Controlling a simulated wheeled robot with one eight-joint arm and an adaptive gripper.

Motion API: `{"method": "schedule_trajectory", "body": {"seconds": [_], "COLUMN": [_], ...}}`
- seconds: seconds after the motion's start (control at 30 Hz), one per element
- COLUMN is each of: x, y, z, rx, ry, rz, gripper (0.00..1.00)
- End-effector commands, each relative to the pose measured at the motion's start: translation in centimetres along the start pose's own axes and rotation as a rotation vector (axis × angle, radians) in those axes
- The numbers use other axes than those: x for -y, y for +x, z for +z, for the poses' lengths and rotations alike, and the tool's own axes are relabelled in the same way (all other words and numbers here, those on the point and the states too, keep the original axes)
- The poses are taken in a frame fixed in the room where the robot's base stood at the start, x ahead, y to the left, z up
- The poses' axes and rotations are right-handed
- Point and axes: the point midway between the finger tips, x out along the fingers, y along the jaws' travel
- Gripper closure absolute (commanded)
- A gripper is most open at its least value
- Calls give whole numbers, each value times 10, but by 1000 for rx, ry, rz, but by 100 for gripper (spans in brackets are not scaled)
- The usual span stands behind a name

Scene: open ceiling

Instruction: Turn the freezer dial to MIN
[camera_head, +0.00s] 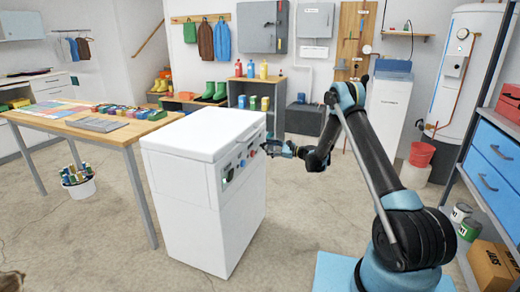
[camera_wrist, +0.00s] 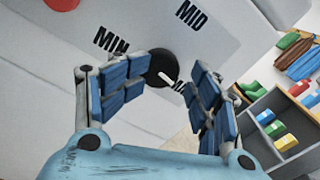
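The white freezer (camera_head: 180,210) stands in the middle of the head view, with a control panel on its right-facing side. In the wrist view its black round dial (camera_wrist: 162,66) has a white pointer line. The line points down and right, toward a partly hidden label that seems to read MAX (camera_wrist: 180,89). The MIN label (camera_wrist: 111,40) is up and left of the dial, and MID (camera_wrist: 189,13) is above right. My gripper (camera_wrist: 168,92) is open, its blue-padded fingers on either side of the dial. I cannot tell whether the left finger touches it.
A red part (camera_wrist: 62,4) shows on the panel at the top left. A wooden table (camera_head: 88,128) stands left of the freezer. A blue-drawered shelf (camera_head: 492,160) is at the right. Open concrete floor (camera_head: 300,210) lies right of the freezer.

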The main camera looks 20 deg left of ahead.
Motion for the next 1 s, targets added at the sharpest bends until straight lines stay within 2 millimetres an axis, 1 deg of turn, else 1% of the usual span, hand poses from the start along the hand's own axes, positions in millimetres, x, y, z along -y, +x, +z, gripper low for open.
{"method": "schedule_trajectory", "body": {"seconds": [0.17, 0.27, 0.5, 0.7, 0.83, 1.0], "x": [2, 2, 3, 3, 2, 2], "y": [-15, -32, -78, -105, -114, -118], "z": [-1, -1, -2, -2, -2, -2], "rx": [-1, -2, -1, 0, 0, 1], "ry": [0, 0, 1, 1, 1, 1], "rz": [-2, -3, -2, -1, 1, 2], "gripper": [44, 44, 44, 44, 44, 44]}}
